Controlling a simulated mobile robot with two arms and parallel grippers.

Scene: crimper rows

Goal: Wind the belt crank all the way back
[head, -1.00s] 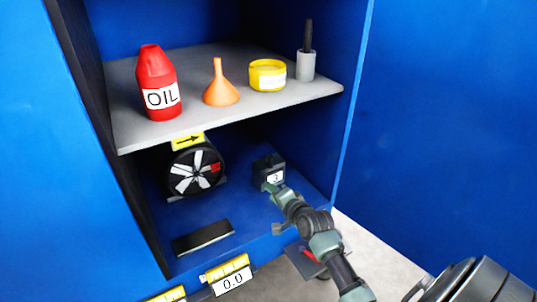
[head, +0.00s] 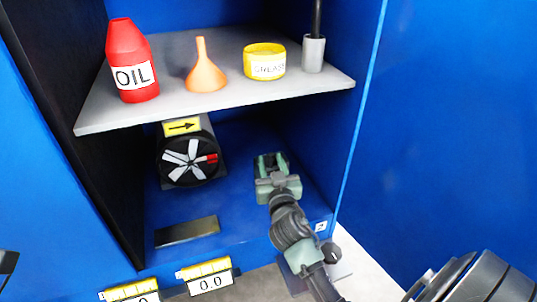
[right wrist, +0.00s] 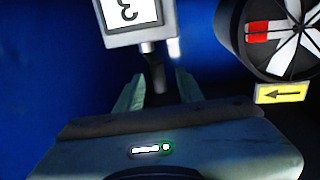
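In the head view my right gripper (head: 271,160) reaches into the lower compartment and hides most of the box. A black spoked wheel (head: 188,162) with one red spoke stands to its left; it also shows in the wrist view (right wrist: 285,38). My left gripper is not clearly seen.
A yellow arrow sign (head: 182,126) is above the wheel. The grey shelf (head: 100,118) overhead carries an oil bottle (head: 132,60), funnel (head: 205,70), grease tub (head: 264,62) and grey cup (head: 313,54).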

